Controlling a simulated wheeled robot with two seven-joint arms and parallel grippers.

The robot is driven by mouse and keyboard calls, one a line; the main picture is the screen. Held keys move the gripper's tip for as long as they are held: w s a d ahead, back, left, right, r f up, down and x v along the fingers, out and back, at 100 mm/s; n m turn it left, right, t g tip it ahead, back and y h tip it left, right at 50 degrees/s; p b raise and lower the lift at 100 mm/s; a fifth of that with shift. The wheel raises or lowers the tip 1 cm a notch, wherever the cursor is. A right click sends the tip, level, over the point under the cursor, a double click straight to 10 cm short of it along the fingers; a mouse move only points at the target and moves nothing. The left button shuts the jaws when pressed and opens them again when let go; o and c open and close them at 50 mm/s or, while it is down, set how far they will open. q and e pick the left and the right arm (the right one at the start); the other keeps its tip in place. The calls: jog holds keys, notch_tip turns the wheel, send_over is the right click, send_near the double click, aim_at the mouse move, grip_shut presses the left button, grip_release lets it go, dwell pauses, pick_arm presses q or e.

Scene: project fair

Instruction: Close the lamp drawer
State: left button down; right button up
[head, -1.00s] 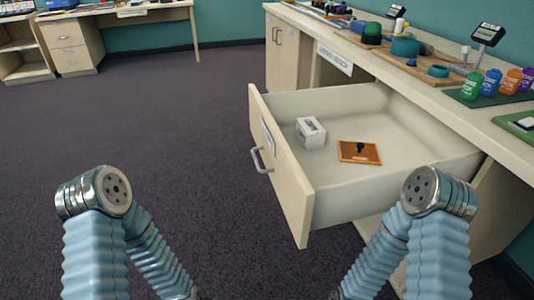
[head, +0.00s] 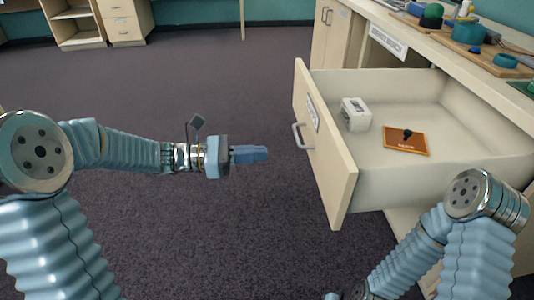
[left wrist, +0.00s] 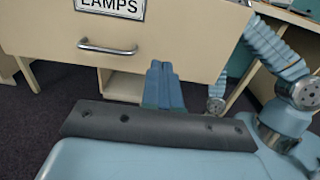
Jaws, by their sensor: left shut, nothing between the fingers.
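The lamp drawer (head: 330,150) is pulled well out of the cream bench on the right. Its front has a grey bar handle (head: 299,136), and in the left wrist view the front (left wrist: 190,30) carries a label reading LAMPS (left wrist: 112,8). A white box (head: 355,114) and an orange-brown board with a black knob (head: 406,140) lie inside. My left gripper (head: 262,154) is shut and empty, left of the drawer front and apart from it, pointing toward it. Its shut fingers (left wrist: 163,85) show below the drawer front in the left wrist view. My right gripper is not seen clearly.
The bench top (head: 455,48) above the drawer holds a green-topped container (head: 432,16), a teal roll (head: 468,32) and other small items. Another cabinet (head: 122,24) stands at the far left. The dark carpet left of the drawer is clear.

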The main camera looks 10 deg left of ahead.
aim_at(320, 151)
pick_arm(q)
jog(key=p+x, duration=0.1)
jog(key=x, duration=1)
jog(key=shift+w+d, duration=0.1)
jog(key=shift+d, duration=0.35)
jog(key=shift+f, duration=0.1)
